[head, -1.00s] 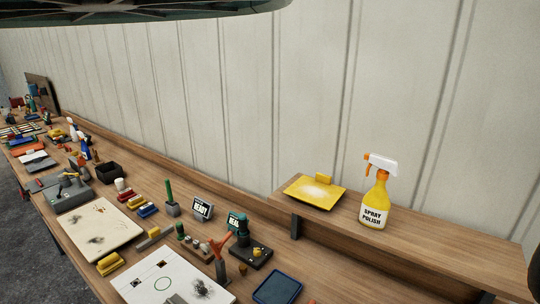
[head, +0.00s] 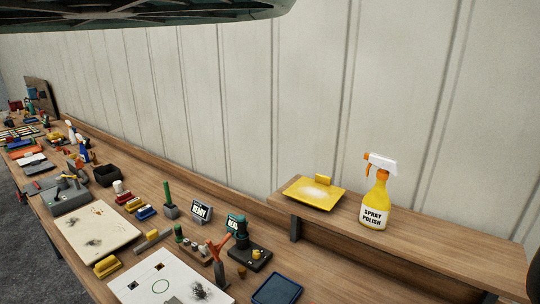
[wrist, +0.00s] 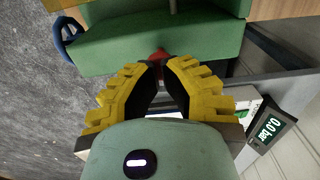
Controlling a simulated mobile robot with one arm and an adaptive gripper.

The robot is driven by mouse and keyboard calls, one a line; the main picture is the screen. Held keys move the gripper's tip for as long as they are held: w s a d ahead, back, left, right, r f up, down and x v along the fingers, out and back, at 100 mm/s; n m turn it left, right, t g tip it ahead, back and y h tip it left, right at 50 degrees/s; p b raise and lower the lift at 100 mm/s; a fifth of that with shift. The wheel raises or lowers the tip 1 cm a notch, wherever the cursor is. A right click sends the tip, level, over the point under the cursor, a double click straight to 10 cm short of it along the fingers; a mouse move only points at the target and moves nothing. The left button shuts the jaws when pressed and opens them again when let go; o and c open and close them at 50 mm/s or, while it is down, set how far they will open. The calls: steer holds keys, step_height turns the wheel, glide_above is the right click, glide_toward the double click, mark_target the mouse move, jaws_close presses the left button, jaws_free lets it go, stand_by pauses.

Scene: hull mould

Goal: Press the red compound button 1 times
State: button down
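My gripper (wrist: 161,66) shows in the wrist view with yellow ribbed fingers and dark inner pads. Its fingertips are drawn close together, with only a narrow gap. A small red thing (wrist: 161,54) shows just beyond the fingertips, against a green block-like body (wrist: 110,50). It may be the red compound button, but its shape is mostly hidden and I cannot tell whether the tips touch it. In the head view my gripper is not seen, and no red button can be made out for sure.
In the wrist view a small display (wrist: 268,130) stands at the right. In the head view a long bench holds many small tools, a white board (head: 150,285), a blue tray (head: 277,289) and a black bin (head: 108,175). A spray bottle (head: 375,200) stands on the raised shelf.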

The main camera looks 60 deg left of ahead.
stand_by(0.3)
steer(key=shift+f+b, duration=0.7)
steer(key=shift+f, duration=0.15)
steer(key=shift+r, duration=0.2)
steer(key=shift+r+p, duration=0.75)
steer(key=shift+r, duration=1.2)
